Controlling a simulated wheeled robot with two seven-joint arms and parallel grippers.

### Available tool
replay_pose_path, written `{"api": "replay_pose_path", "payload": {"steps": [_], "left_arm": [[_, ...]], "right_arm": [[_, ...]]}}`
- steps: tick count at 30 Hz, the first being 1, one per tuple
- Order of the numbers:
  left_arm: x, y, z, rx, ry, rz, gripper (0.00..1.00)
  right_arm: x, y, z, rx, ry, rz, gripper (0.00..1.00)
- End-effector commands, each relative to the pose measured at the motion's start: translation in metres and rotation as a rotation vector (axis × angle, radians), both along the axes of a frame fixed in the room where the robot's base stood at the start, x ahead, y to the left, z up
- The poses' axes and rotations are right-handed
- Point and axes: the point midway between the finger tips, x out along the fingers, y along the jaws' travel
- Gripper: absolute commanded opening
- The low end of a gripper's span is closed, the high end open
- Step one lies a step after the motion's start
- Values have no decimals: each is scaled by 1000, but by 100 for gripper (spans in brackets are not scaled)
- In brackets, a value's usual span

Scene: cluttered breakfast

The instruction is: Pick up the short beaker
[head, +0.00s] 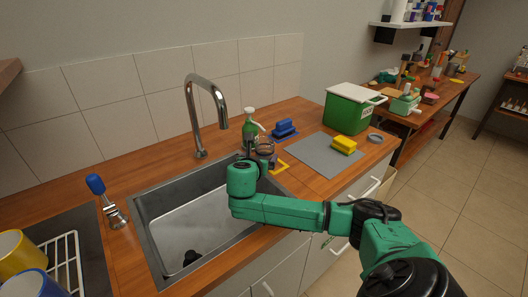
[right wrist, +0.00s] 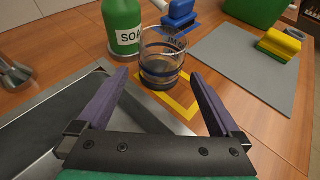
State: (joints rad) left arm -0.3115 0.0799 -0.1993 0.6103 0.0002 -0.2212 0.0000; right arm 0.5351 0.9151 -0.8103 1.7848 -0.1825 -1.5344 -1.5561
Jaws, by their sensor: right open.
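The short beaker (right wrist: 162,62) is a clear glass with dark bands, standing upright inside a yellow square outline (right wrist: 183,108) on the wooden counter. In the head view the beaker (head: 266,149) shows just beyond my right gripper, partly covered by it. My right gripper (right wrist: 160,75) is open, with its two purple fingers apart and pointing toward the beaker. The beaker stands ahead of the fingertips, between their lines, and nothing is held. In the head view the right gripper's fingers are mostly hidden by the wrist. My left gripper is not in view.
A green soap bottle (right wrist: 122,25) stands close left of the beaker. A blue brush or block (right wrist: 180,14) is behind it. A grey mat (head: 318,157) with a yellow sponge (head: 343,145) lies to the right. The sink (head: 190,235) and tall faucet (head: 209,105) are to the left.

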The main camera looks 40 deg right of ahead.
Motion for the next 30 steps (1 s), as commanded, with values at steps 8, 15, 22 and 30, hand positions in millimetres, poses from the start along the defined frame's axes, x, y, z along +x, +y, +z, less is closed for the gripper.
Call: {"api": "replay_pose_path", "payload": {"steps": [8, 15, 22, 30], "left_arm": [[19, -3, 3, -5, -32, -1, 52], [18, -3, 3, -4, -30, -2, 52], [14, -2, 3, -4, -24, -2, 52], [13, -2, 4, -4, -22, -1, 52]], "right_arm": [[25, -33, -22, 1, 1, -1, 100], [28, -37, -25, 1, 1, 2, 100], [28, -37, -24, 0, 0, 1, 20], [28, -37, -23, 0, 0, 1, 20]]}}
